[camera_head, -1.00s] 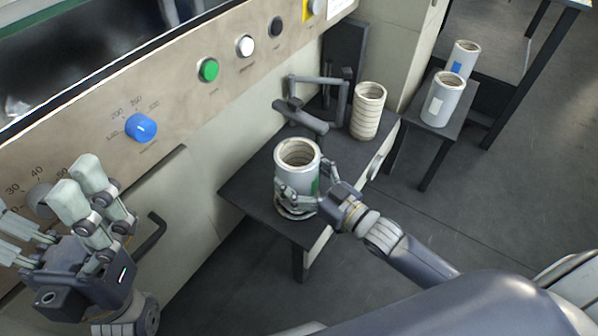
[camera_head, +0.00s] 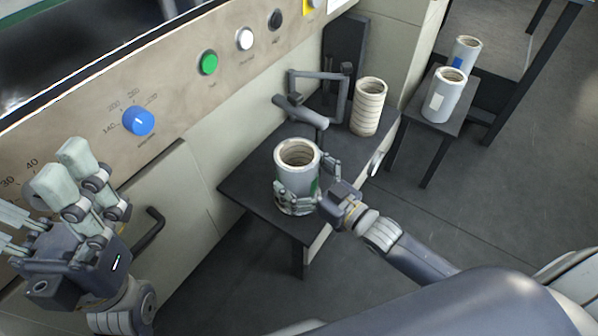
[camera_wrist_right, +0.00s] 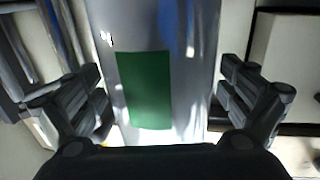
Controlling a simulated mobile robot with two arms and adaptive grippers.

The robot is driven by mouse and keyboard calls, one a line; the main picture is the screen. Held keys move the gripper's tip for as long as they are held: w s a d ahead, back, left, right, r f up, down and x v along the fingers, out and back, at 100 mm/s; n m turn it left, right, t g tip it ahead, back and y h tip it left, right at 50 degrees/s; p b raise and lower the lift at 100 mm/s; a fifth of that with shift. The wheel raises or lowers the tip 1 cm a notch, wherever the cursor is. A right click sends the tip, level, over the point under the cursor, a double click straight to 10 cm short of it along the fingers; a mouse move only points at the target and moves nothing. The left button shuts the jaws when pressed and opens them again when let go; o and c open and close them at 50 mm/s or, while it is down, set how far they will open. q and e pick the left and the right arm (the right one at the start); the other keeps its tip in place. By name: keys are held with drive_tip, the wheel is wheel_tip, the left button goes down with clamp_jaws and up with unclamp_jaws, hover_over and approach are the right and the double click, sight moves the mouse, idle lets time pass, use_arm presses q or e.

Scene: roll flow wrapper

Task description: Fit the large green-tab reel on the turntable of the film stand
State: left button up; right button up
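The large green-tab reel (camera_head: 297,170) stands upright at the near end of the dark table of the film stand (camera_head: 240,190). Its green tab (camera_wrist_right: 145,90) faces my right wrist camera. The turntable is hidden under the reel, so I cannot tell exactly how the reel sits on it. My right gripper (camera_head: 310,190) is around the reel's lower part with its fingers spread. In the right wrist view, gaps show between the fingers and the reel on both sides. My left gripper (camera_head: 62,195) is empty with its fingers apart, in front of the machine panel.
A grey bent arm (camera_head: 318,100) and a cream banded roll (camera_head: 368,107) stand farther back on the table. Two more reels, one with a white tab (camera_head: 447,97) and one with a blue tab (camera_head: 466,53), are at the back right. The machine panel (camera_head: 180,80) borders the left.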

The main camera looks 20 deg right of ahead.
drive_tip(key=shift+f, duration=0.2)
drive_tip(key=v, duration=1.2)
drive_tip(key=shift+r, duration=0.1)
idle(0.6)
